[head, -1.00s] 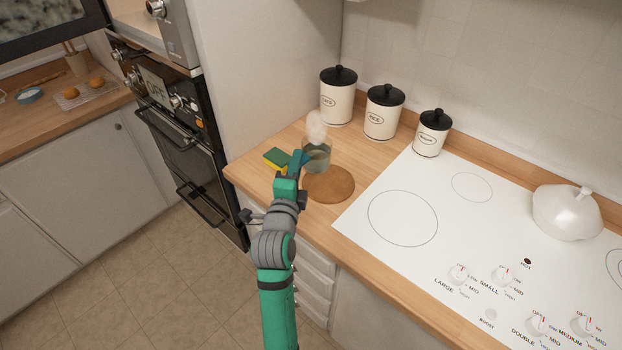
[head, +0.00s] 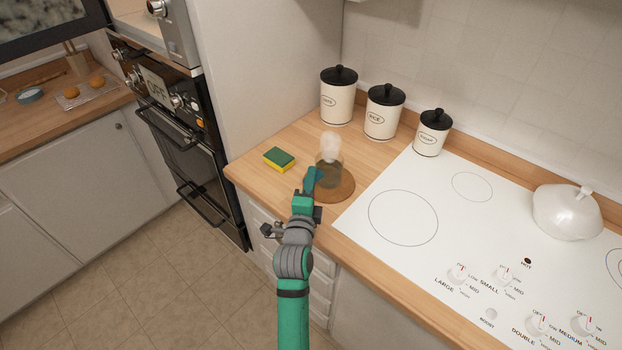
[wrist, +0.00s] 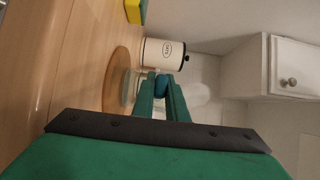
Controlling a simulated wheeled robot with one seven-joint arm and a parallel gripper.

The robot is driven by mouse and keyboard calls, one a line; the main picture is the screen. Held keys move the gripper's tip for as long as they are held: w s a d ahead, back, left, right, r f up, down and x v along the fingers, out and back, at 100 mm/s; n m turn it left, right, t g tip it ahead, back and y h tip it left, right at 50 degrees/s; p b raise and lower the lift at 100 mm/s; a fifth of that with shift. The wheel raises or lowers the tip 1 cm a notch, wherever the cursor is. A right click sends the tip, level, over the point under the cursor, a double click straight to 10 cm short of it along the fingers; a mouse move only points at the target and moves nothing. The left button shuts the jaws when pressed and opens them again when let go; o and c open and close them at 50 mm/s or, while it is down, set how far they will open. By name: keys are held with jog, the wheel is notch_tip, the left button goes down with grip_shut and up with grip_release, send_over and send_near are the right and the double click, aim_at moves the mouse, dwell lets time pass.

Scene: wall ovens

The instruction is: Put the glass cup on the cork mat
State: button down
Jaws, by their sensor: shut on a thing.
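The glass cup (head: 329,174) is see-through, with a pale rounded shape showing at its top. It is upright in the head view, over the back part of the round brown cork mat (head: 340,190). My gripper (head: 314,175) is shut on the cup from the front left. In the wrist view the cup (wrist: 131,88) shows between and beyond my fingers (wrist: 162,88), close to the mat (wrist: 116,80). I cannot tell whether its base touches the mat. My fingers partly hide the cup.
A yellow and green sponge (head: 279,159) lies on the counter to the left. Three white canisters with black lids, such as the middle one (head: 384,113), stand at the back. The white cooktop (head: 450,210) begins right of the mat and holds a white lidded pot (head: 566,212).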

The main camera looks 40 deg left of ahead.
jog(key=c, duration=1.8)
grip_release()
jog(key=shift+f, duration=0.15)
jog(key=shift+o, duration=0.2)
jog(key=shift+r, duration=0.2)
jog(key=shift+s+d+f, duration=0.1)
jog(key=shift+s+d, duration=0.15)
jog(key=shift+s, duration=0.1)
jog(key=v, duration=1.1)
jog(key=shift+s, duration=0.1)
